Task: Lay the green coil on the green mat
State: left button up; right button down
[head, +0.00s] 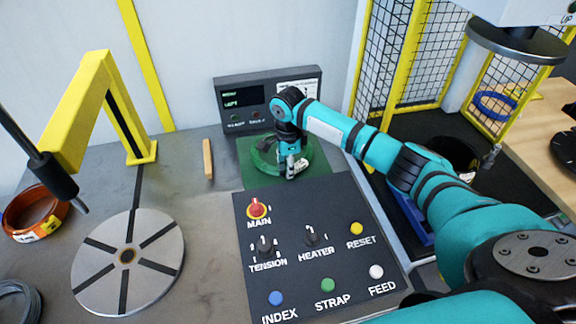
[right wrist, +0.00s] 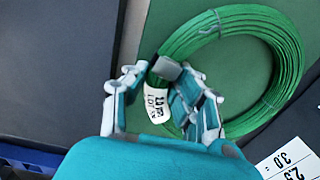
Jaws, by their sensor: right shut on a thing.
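The green coil (head: 268,158) is at the green mat (head: 253,180), near the back of the grey table, in the head view. In the right wrist view the green coil (right wrist: 282,52) shows as a ring of green strands with a white tag, lying flat over the green mat (right wrist: 185,18). My right gripper (head: 290,172) reaches down to the coil's near side. In the right wrist view my right gripper (right wrist: 165,88) is shut on the coil's rim beside the tag. I cannot tell if the coil touches the mat. My left gripper is not in view.
A black control panel (head: 300,200) with knobs and buttons lies right in front of the mat. A display box (head: 270,95) stands behind it. A wooden stick (head: 208,158), a round grey turntable (head: 140,250), a yellow arch (head: 95,100) and an orange coil (head: 40,222) are to the left.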

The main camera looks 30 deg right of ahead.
jog(key=shift+f, duration=0.1)
jog(key=c, duration=1.1)
grip_release()
jog(key=shift+o, duration=0.2)
notch_tip(320, 180, up, 12)
jog(key=b, duration=0.1)
jog(key=shift+s, duration=0.1)
